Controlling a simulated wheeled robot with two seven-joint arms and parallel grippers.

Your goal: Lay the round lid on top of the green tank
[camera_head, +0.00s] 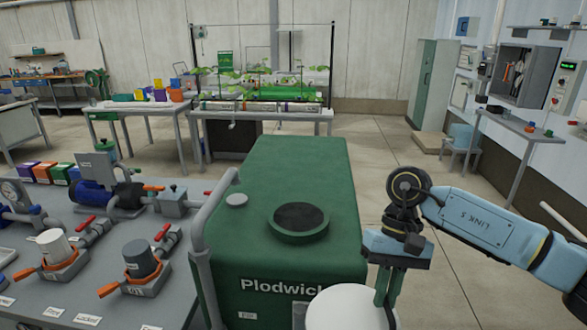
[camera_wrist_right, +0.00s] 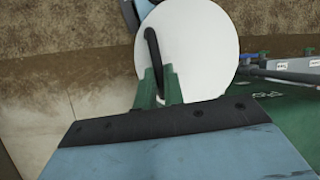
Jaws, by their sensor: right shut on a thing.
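The green tank (camera_head: 290,180) stands in the middle of the head view, with "Plodwick" on its front. A round dark opening (camera_head: 300,217) with a raised green rim is on its top. The round white lid (camera_head: 350,310) is in front of the tank at the lower right, partly cut off by the picture's edge. My right gripper (camera_head: 385,300) is at the lid's right side. In the right wrist view the gripper (camera_wrist_right: 158,88) is shut on the dark handle of the lid (camera_wrist_right: 205,45). The left gripper is out of view.
A grey bench (camera_head: 75,285) with valves, pumps and several coloured blocks stands left of the tank. A grey pipe (camera_head: 200,235) rises along the tank's left edge. Open floor (camera_head: 385,165) lies right of the tank.

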